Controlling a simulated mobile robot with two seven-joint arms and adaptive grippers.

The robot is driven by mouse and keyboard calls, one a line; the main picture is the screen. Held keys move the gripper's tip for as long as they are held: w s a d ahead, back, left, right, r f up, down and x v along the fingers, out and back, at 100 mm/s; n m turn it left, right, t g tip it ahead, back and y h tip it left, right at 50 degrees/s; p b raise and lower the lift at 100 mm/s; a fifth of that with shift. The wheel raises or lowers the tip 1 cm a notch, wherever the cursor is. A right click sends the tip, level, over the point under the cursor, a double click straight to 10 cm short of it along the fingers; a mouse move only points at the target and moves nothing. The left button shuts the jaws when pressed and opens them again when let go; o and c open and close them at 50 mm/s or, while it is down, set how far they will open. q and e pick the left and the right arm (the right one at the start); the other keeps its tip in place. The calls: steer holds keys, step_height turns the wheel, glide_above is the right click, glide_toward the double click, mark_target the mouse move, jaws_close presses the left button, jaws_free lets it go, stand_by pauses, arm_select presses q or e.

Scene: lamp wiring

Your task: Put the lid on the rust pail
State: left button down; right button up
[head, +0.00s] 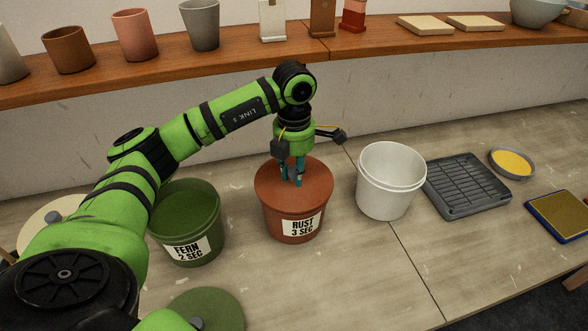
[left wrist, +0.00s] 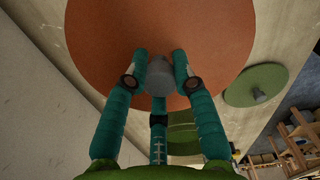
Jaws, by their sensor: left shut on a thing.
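The rust pail (head: 280,226) stands upright on the bench, labelled "RUST 3 SEC". A round rust lid (head: 312,180) covers its top, level and about centred; I cannot tell whether it is fully seated on the rim. My left gripper (head: 292,181) points down over the lid. In the left wrist view, its teal fingers (left wrist: 160,80) are closed around the lid's grey knob (left wrist: 160,73), and the rust lid (left wrist: 110,35) fills the upper middle. The pail's opening is hidden by the lid. My right gripper is not in view.
The open fern pail (head: 187,228) stands left, with a green lid (head: 215,305) on the bench in front. An empty white pail (head: 388,190), a dark grey tray (head: 466,185) and a yellow-filled dish (head: 511,163) are right. A shelf (head: 240,62) with cups runs behind.

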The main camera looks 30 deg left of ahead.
arm_select(q)
steer(key=shift+f, duration=0.2)
steer(key=c, duration=0.9)
jaws_free()
steer(key=shift+c, duration=0.2)
steer(key=shift+r, duration=0.1)
step_height(320, 180, up, 12)
